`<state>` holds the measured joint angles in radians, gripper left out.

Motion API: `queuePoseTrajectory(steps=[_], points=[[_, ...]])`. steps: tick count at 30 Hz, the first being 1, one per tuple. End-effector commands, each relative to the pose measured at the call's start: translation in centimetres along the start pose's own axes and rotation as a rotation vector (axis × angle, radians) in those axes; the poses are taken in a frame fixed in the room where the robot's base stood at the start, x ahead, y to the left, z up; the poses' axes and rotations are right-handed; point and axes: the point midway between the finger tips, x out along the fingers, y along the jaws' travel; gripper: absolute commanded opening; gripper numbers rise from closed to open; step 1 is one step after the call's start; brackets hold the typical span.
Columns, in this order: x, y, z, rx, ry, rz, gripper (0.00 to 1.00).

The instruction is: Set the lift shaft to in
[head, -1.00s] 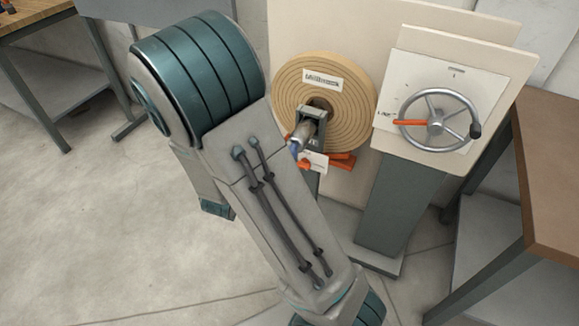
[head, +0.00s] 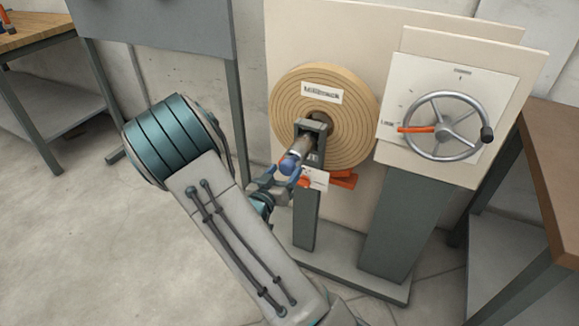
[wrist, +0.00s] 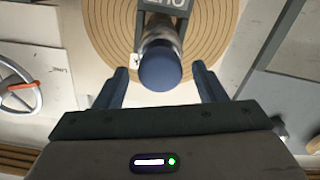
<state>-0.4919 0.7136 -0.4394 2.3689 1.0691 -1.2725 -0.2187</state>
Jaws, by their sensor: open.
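The lift shaft (head: 303,147) is a metal rod with a blue knob end (head: 288,165). It sticks out toward me from a grey bracket (head: 312,128) in front of the tan spiral disc (head: 350,125). In the wrist view the blue knob (wrist: 160,69) is just ahead, between and slightly beyond the fingers. My gripper (wrist: 161,84) is open, with one finger on each side of the knob and visible gaps. In the head view my gripper (head: 275,178) is beside the knob, partly hidden by my arm.
A silver handwheel (head: 443,127) with an orange spoke is on the panel at right. A small white label and orange part (head: 343,179) sit below the bracket. A brown-topped table (head: 551,175) stands at right. Open floor (head: 80,240) lies at left.

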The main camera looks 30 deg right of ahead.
Motion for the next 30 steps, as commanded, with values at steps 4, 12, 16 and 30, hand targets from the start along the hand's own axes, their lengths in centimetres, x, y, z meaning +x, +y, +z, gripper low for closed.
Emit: queuePoseTrajectory(steps=[4,12,16,30], points=[[2.5,0.0,0.1,0.000,0.000,0.002,0.64],[4.2,-0.1,0.0,-0.001,0.000,-0.002,0.64],[4.3,-0.1,0.0,-0.001,0.000,-0.002,0.64],[5.2,0.0,0.1,0.001,0.000,0.001,0.13]])
